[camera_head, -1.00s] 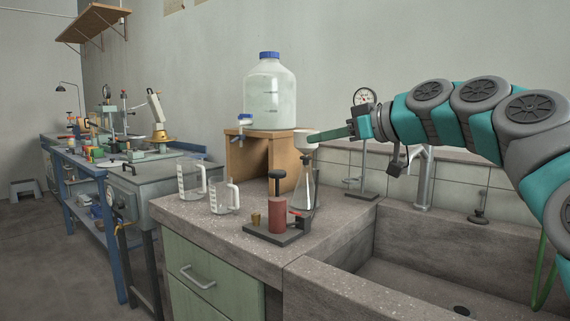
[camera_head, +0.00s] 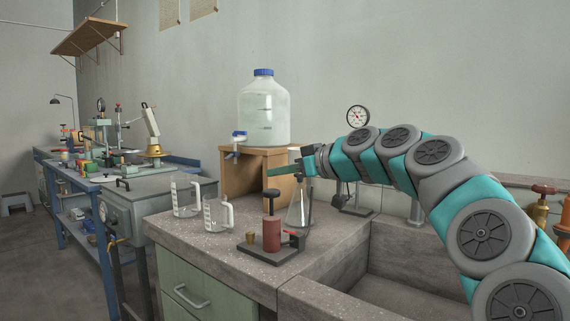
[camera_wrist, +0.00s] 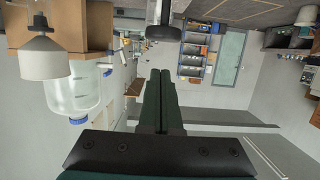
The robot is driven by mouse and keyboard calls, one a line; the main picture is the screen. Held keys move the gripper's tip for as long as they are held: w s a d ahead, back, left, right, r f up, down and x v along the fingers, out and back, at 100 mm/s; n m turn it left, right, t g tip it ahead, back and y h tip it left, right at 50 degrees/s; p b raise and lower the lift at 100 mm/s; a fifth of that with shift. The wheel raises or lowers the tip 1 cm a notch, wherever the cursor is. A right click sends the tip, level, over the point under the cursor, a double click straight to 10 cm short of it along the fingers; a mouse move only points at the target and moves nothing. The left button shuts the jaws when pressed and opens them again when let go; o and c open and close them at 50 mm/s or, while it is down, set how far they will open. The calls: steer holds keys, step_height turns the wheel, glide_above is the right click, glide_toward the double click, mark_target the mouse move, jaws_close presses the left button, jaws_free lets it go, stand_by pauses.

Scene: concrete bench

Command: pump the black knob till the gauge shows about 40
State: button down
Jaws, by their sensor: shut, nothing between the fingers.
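The black knob (camera_head: 272,193) tops the rod of a red hand pump (camera_head: 272,235) on a dark base on the bench. The knob stands up clear of the red body. My gripper (camera_head: 270,172) is shut and empty, its green fingers pointing left, just above the knob with a small gap. In the wrist view, which is upside down, the shut fingers (camera_wrist: 160,80) point toward the knob (camera_wrist: 165,32), which is apart from them. The round gauge (camera_head: 358,117) stands behind my arm; its white face shows, but its reading is too small to tell.
A glass flask (camera_head: 299,208) stands close right of the pump. A large bottle with a blue cap (camera_head: 264,108) sits on a wooden stand (camera_head: 232,178) behind. A sink basin (camera_head: 400,290) lies to the right.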

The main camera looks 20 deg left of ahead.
mark_target(272, 201)
steer(key=shift+a+f, duration=0.1)
steer(key=shift+f, duration=1.3)
step_height(272, 201, down, 4)
steer(key=b, duration=0.4)
steer(key=shift+f, duration=0.15)
